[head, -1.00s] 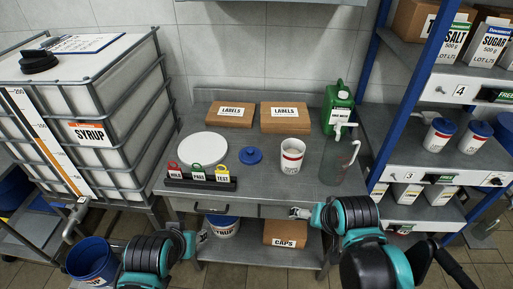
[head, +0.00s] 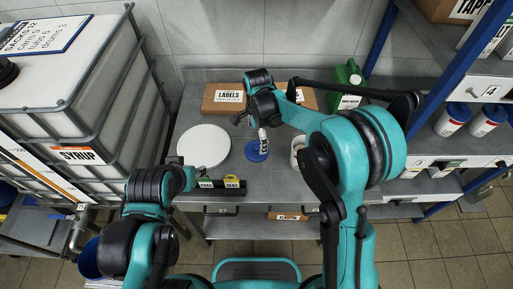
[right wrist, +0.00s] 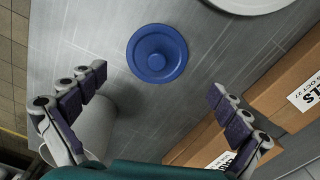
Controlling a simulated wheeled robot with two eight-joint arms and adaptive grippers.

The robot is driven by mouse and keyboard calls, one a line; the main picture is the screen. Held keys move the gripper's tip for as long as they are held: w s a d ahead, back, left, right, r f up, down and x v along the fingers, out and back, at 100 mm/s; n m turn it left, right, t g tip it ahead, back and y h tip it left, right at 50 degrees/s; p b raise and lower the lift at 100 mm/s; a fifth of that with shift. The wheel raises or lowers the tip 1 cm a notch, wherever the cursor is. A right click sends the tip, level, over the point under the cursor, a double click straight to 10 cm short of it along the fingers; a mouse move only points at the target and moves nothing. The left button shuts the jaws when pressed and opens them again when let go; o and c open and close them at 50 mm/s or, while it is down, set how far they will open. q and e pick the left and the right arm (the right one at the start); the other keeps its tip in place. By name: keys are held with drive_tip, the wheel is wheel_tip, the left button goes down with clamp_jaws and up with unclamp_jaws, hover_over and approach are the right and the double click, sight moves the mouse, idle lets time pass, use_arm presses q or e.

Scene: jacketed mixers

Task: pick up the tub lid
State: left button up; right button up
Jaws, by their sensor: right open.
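The blue tub lid (head: 257,151) lies flat on the grey bench, with its round knob up. In the right wrist view the lid (right wrist: 157,53) is whole and unobstructed, just ahead of and between the fingertips. My right gripper (head: 263,138) hangs above the bench beside the lid; in the right wrist view the gripper (right wrist: 158,82) is open with nothing between its fingers. The white tub (head: 297,144) stands to the right of the lid, partly hidden by my right arm. My left gripper (head: 187,176) is near the bench's front left; its fingers are not clear.
A white round disc (head: 203,146) lies left of the lid. Behind are cardboard label boxes (head: 222,98) and a green jug (head: 345,78). A black rack with tags (head: 231,183) sits at the front edge. The syrup tank (head: 75,110) stands left, blue-framed shelves (head: 440,35) right.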

sight(257, 146)
drive_tip(key=f, duration=0.2)
drive_tip(key=f+b, duration=0.1)
drive_tip(key=f, duration=0.1)
drive_tip(key=f+b, duration=0.1)
drive_tip(key=shift+s+f, duration=0.25)
drive_tip(key=shift+f, duration=0.15)
drive_tip(key=shift+r, duration=0.1)
drive_tip(key=shift+s, duration=0.1)
drive_tip(key=c, duration=1)
